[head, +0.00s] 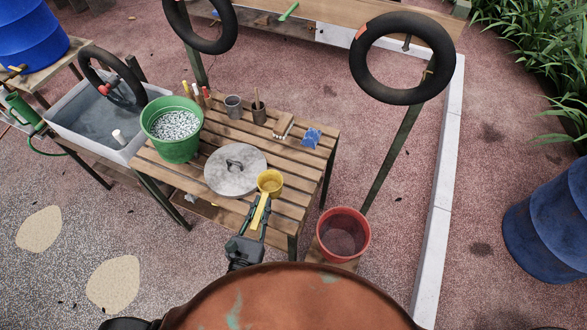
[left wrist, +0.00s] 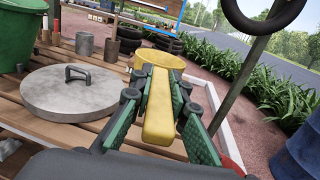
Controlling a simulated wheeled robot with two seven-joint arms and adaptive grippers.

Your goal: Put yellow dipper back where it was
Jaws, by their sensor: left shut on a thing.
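The yellow dipper (head: 269,182) has a round cup and a long flat handle. My left gripper (head: 254,226) is shut on its handle. The cup points away from me, over or near the front right part of the slatted wooden table (head: 290,163). I cannot tell whether the cup touches the table. In the left wrist view the handle (left wrist: 159,115) lies between the green-padded fingers (left wrist: 160,100), with the cup (left wrist: 160,61) beyond them. My right gripper is not in view.
A grey round lid (head: 225,182) with a handle lies left of the dipper. A green bucket of pale pieces (head: 173,128) stands at the table's left. A red bucket (head: 343,234) stands right of the table.

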